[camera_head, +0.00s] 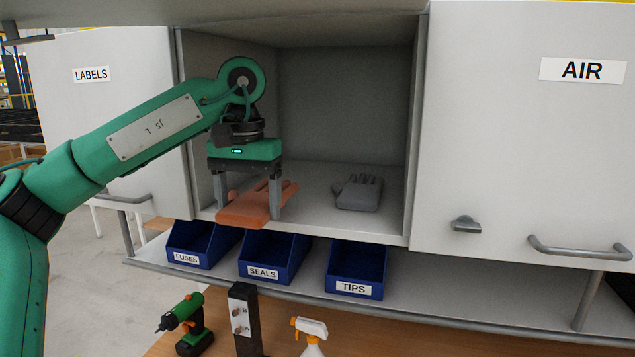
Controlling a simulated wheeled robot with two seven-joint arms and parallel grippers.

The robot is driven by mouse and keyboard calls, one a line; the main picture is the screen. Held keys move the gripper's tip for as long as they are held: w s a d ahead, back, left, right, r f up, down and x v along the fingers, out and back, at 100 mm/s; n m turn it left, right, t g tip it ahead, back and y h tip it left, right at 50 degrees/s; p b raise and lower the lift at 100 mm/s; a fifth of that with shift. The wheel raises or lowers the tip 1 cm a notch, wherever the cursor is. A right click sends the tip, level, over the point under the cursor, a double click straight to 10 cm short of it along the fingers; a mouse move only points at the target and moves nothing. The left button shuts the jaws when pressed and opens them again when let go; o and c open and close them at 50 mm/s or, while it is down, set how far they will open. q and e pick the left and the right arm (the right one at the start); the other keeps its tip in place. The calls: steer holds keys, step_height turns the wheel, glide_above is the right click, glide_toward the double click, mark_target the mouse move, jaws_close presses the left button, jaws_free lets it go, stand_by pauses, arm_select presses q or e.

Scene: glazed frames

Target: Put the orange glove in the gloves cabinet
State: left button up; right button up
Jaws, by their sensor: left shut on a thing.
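The orange glove (243,208) is in the left part of the open cabinet compartment (345,105), at its front edge. My left gripper (248,205) reaches in from the left, pointing down, and is shut on the orange glove, with a finger on either side. I cannot tell whether the glove rests on the shelf or hangs just above it. A grey glove (358,192) lies on the compartment floor to the right. No label for this compartment shows. My right gripper is not in view.
A LABELS door (110,120) is at the left and a closed AIR door (530,130) at the right. Blue bins marked FUSES (187,258), SEALS (263,271) and TIPS (350,287) stand below. A drill (187,325) and a spray bottle (311,329) stand lower down.

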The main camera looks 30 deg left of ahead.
mark_target(265, 191)
arm_select(q)
steer(key=w, duration=0.2)
steer(key=w+a+p, duration=0.1)
steer(key=w, duration=0.1)
steer(key=w+a+p, duration=0.1)
steer(key=w, duration=0.2)
steer(key=shift+r, duration=0.4)
steer(key=w+p, duration=0.1)
steer(key=w, duration=0.1)
steer(key=w+a+p, duration=0.1)
steer(key=w, duration=0.2)
steer(key=w+p, duration=0.1)
steer(key=w, duration=0.2)
steer(key=shift+w+a+f, duration=0.15)
steer(key=shift+a+f, duration=0.05)
steer(key=shift+a, duration=0.2)
steer(key=shift+w+f, duration=0.15)
steer(key=shift+w, duration=0.05)
steer(key=shift+f, duration=0.75)
steer(key=shift+a+f+p, duration=0.1)
steer(key=shift+f+p, duration=0.55)
steer(key=shift+p, duration=0.25)
steer(key=shift+f, duration=0.3)
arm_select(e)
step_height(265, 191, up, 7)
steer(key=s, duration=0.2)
arm_select(q)
steer(key=shift+f, duration=0.1)
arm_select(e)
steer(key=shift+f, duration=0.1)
